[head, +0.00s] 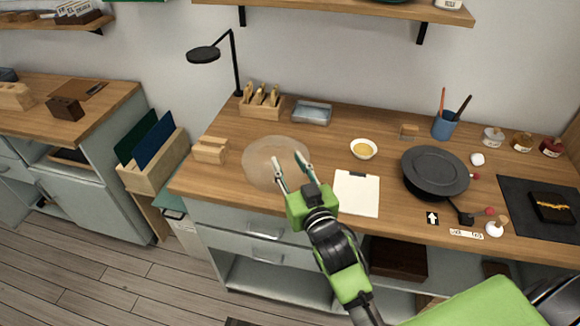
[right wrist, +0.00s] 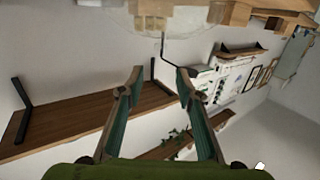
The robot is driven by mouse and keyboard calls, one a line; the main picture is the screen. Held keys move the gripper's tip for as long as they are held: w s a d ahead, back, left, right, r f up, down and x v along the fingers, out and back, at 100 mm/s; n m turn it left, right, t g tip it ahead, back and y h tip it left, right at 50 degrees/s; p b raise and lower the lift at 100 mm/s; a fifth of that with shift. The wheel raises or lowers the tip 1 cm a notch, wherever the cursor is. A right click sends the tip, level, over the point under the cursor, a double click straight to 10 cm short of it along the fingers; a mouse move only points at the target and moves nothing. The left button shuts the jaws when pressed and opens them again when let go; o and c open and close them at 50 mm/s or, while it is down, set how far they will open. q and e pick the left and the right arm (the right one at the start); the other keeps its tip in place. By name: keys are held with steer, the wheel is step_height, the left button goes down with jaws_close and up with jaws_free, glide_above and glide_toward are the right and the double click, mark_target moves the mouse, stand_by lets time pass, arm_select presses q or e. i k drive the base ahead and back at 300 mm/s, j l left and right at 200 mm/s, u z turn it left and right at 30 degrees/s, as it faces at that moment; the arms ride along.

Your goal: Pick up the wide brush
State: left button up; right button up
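A small brown block-like thing (head: 409,131) stands at the back of the workbench, left of the blue cup; it may be the wide brush, but it is too small to be sure. The blue cup (head: 445,126) holds a red-handled and a dark-handled tool, whose heads I cannot make out. My right gripper (head: 288,158) is open and empty, over the pale round mat (head: 262,183) and well left of the brown thing. Its spread fingers also show in the right wrist view (right wrist: 160,75). My left gripper is not in view.
A white bowl (head: 363,149), a clipboard (head: 356,195) and a large black pan-like disc (head: 435,171) lie on the workbench (head: 330,147). A black desk lamp (head: 204,55) and a wooden tool holder (head: 261,107) stand at the back left. Small jars (head: 521,141) line the back right.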

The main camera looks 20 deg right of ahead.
mark_target(407, 132)
steer(key=z, duration=1.45)
